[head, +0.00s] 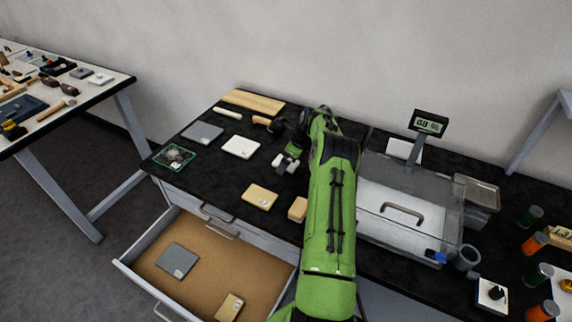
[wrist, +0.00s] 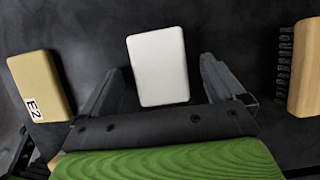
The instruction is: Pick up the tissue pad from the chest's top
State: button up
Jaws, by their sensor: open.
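In the wrist view the white pad (wrist: 158,66) shows between and beyond the two fingers of my gripper (wrist: 158,85). The fingers are apart and nothing is held.
A brush (head: 262,121), a grey pad (head: 202,132) and a green circuit board (head: 174,157) lie around the white pad. A second tan block (head: 298,209) is beside my arm. The drawer (head: 150,262) below is open. A clear-lidded box (head: 408,205) stands right.

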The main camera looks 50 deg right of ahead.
jog(key=c, duration=1.1)
